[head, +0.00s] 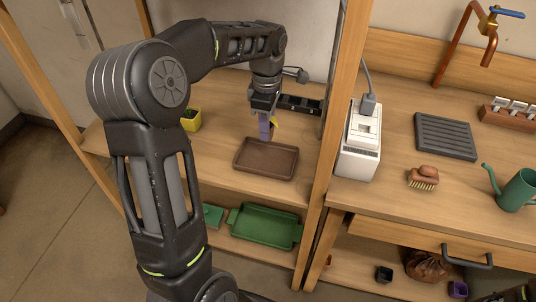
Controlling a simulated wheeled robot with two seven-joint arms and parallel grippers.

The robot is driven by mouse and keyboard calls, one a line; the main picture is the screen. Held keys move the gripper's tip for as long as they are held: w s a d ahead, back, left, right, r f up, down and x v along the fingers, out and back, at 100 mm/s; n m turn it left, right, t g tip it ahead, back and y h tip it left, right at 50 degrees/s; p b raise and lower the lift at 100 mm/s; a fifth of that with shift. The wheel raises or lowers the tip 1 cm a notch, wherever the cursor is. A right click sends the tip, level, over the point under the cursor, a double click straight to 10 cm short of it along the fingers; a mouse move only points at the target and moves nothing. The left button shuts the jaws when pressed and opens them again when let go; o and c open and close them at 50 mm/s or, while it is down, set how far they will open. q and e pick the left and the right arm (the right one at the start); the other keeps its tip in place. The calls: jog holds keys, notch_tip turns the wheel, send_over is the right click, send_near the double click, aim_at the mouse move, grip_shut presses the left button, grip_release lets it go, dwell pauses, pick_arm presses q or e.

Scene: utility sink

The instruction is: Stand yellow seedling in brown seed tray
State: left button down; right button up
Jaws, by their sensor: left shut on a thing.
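The brown seed tray (262,166) lies flat on the wooden shelf left of the post and looks empty. My left gripper (265,125) points down above the tray's back edge, with a lavender finger toward me. It is shut on a small yellow thing (275,121), seemingly the yellow seedling, mostly hidden behind the finger. The seedling appears over the tray's back part; I cannot tell whether it touches the tray. My right gripper is not in view.
A yellow pot with a green plant (191,120) stands left of the tray, beside my arm. A black celled tray (301,106) is behind. A wooden post (334,105) and white box (361,145) stand right. A green tray (265,226) lies below.

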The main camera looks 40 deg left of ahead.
pick_arm(q)
notch_tip(320, 180, down, 6)
jog(key=shift+r, duration=0.2)
jog(key=shift+f+p, duration=0.3)
jog(key=shift+f, duration=1.55)
jog(key=shift+f, duration=0.15)
jog(key=c, duration=1)
grip_release()
jog(key=shift+o, duration=0.2)
notch_tip(320, 180, up, 12)
jog(key=shift+r, duration=0.15)
